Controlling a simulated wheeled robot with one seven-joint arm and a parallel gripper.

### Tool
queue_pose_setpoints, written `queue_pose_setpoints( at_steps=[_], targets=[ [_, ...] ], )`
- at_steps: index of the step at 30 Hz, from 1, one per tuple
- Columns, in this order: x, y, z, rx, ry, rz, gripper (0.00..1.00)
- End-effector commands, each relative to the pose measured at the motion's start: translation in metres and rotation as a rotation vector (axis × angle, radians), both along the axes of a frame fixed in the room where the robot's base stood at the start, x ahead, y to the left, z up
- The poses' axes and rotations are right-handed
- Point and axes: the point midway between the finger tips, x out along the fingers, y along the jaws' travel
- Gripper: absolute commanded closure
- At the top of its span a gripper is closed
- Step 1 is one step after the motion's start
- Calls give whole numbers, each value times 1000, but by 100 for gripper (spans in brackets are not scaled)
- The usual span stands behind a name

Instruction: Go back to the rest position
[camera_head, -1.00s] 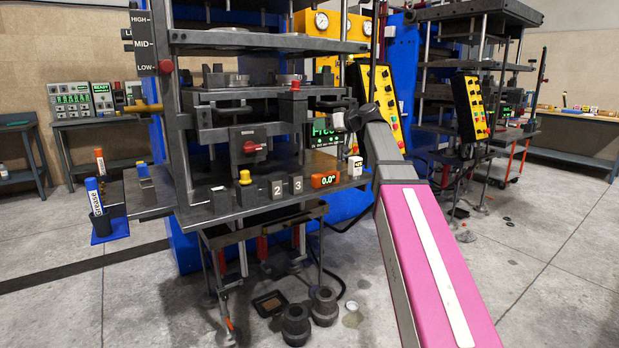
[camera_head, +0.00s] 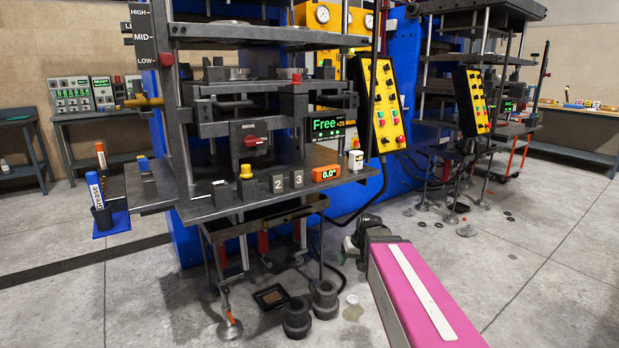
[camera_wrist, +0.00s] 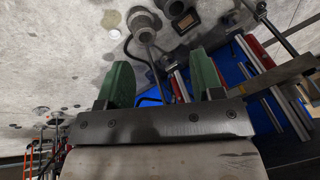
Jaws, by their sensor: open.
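My gripper (camera_wrist: 161,82) shows in the wrist view with two green fingers set wide apart and nothing between them. It points down past the press toward the floor. In the head view my pink arm reaches from the lower right, and its dark wrist end hangs low beside the press's right front corner; the fingers cannot be made out there. The rubber press (camera_head: 250,200) stands in front of me, with a green "Free" display (camera_head: 325,125) and an orange "0.0°" readout (camera_head: 326,173) on it.
Two dark round weights (camera_head: 297,318) and a small tray (camera_head: 270,298) are on the floor under the press. A yellow control panel (camera_head: 383,105) hangs at its right. A grease tube (camera_head: 97,190) stands at the left. The floor at the lower left is clear.

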Motion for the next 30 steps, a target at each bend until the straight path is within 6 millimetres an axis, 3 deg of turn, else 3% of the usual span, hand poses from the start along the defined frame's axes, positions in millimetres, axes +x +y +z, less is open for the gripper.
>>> queue_pose_setpoints(
  at_steps=[1, 6, 12, 30],
  targets=[
    [-21, -6, -17, -33, 39, -21, 39],
    [-71, -26, -62, -150, 144, -92, 39],
    [-106, -41, -89, -237, 211, -143, 39],
    [-112, -45, -94, -257, 223, -154, 39]
  ],
)
